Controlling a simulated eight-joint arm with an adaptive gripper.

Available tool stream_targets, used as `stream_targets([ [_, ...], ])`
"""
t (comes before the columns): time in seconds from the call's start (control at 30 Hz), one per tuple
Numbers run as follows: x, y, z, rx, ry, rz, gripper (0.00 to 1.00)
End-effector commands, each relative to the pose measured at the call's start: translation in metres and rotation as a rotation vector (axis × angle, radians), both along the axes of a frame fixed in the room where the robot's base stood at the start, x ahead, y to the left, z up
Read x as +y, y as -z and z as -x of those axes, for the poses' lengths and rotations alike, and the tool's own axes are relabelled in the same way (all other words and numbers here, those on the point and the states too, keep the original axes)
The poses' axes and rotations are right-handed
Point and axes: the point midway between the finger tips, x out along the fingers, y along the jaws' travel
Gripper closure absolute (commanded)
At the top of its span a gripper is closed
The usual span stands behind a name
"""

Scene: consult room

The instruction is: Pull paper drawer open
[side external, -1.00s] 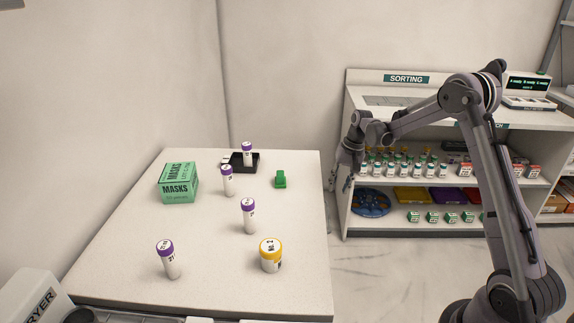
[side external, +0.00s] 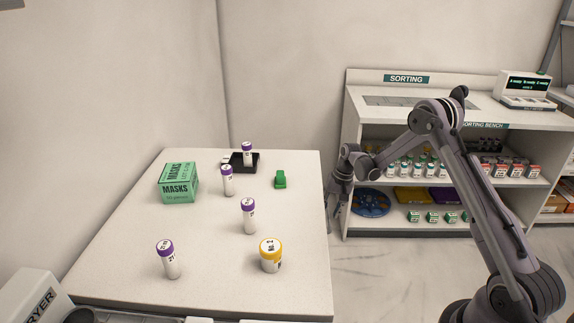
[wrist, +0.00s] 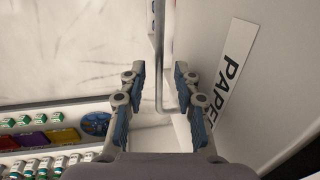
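The paper drawer's pale front (wrist: 205,50), with a white PAPER label (wrist: 226,83), fills the right side of the wrist view. A thin metal bar handle (wrist: 159,50) stands out from it. My gripper (wrist: 160,82) is open, with blue-padded fingers on either side of the handle's near end. I cannot tell how deep the handle sits between the fingers, and no contact is visible. In the side view my gripper (side external: 333,212) hangs beside the table's right edge. The drawer front is hidden in that view.
The white table (side external: 210,270) carries several purple-capped tubes, a yellow-lidded jar (side external: 271,256) and a green masks box (side external: 177,183). The sorting bench (side external: 440,92) with shelves of vials stands behind my arm. Bare floor (side external: 375,275) lies right of the table.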

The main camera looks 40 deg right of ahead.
Motion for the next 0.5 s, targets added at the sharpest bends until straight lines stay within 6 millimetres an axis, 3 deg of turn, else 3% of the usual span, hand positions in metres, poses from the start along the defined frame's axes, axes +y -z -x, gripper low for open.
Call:
stream_targets([
  [0.13,0.0001,-0.0001,0.0001,0.0,0.0,0.0,0.68],
  [0.23,0.0,-0.0003,0.0001,0.0,0.0,0.0,0.97],
  [0.27,0.0,-0.0003,0.0001,0.0,0.0,0.0,1.0],
  [0.5,-0.0005,-0.0004,0.0005,0.0,0.0,0.0,1.0],
])
